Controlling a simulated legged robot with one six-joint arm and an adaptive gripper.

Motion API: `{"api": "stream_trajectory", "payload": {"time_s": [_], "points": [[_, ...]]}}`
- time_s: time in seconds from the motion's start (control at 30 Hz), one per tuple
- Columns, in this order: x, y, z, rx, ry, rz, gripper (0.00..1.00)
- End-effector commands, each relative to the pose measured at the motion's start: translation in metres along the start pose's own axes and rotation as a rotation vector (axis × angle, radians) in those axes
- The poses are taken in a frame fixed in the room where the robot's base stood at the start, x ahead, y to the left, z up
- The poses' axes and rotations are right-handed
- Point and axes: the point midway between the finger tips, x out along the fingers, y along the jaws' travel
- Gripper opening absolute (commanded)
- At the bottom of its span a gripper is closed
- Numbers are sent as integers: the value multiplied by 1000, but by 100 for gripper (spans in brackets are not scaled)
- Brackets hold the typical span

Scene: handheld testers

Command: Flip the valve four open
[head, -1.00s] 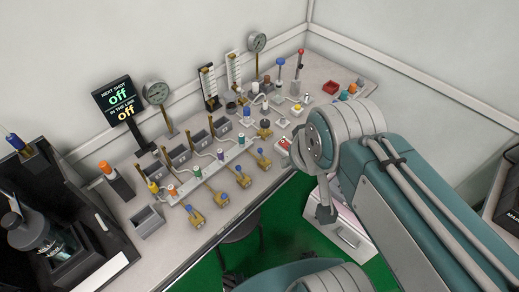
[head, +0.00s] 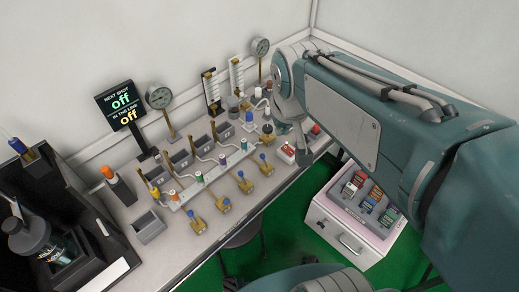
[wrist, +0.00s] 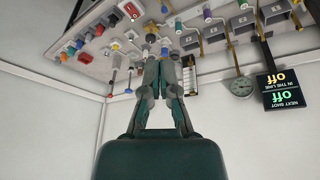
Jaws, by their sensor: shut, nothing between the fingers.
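Several brass valves with blue handles stand in a slanting row along the bench front: the nearest valve (head: 197,226), a second valve (head: 223,205), a third valve (head: 245,186) and the farthest valve (head: 266,169). I cannot read their numbers. My gripper is mostly hidden behind my arm in the head view; a finger part (head: 302,152) shows right of the farthest valve, above the bench edge. In the wrist view my gripper (wrist: 165,60) is shut and empty, its tips overlapping the bench in the picture. I cannot tell whether they touch anything.
A white rail (head: 210,177) with coloured caps runs behind the valves. Grey bins (head: 180,158), gauges (head: 159,96) and a display reading off (head: 121,103) stand behind. A white drawer box (head: 345,235) stands on the green floor. Wall bounds the back.

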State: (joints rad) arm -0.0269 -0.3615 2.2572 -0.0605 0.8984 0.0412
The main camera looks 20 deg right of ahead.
Motion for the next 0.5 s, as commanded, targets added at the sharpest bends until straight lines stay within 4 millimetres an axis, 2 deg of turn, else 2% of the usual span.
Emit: {"api": "stream_trajectory", "payload": {"time_s": [0.2, 0.5], "points": [[33, -3, -39, -16, -70, 18, 0], [91, -8, -83, -39, -157, 44, 0]]}}
